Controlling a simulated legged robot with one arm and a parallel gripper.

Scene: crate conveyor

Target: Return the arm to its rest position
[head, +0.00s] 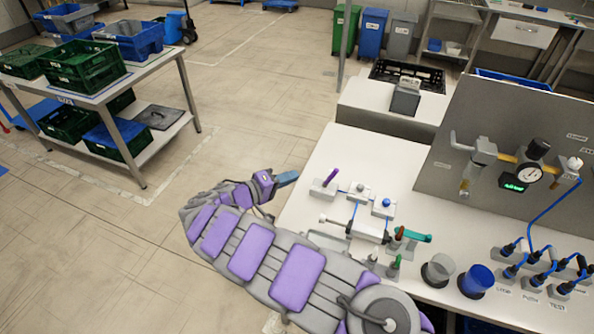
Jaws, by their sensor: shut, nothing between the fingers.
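My arm, grey with purple pads, reaches from the bottom right up to the left and bends back at its far end. My gripper (287,178) is at that end, with its blue-grey fingers together and nothing between them. It points right, toward the purple-handled lever (331,177) on the white bench (373,152). A gap shows between the fingertips and the lever. My gripper appears at or just off the bench's left edge; its height above the bench is hard to tell. My arm hides part of the bench's near left side.
The bench carries a blue button (386,203), a teal handle (415,236), a grey knob (438,270), a blue knob (476,281) and a gauge panel (528,130). A crate table (160,68) stands at upper left. Floor between it and the bench is clear.

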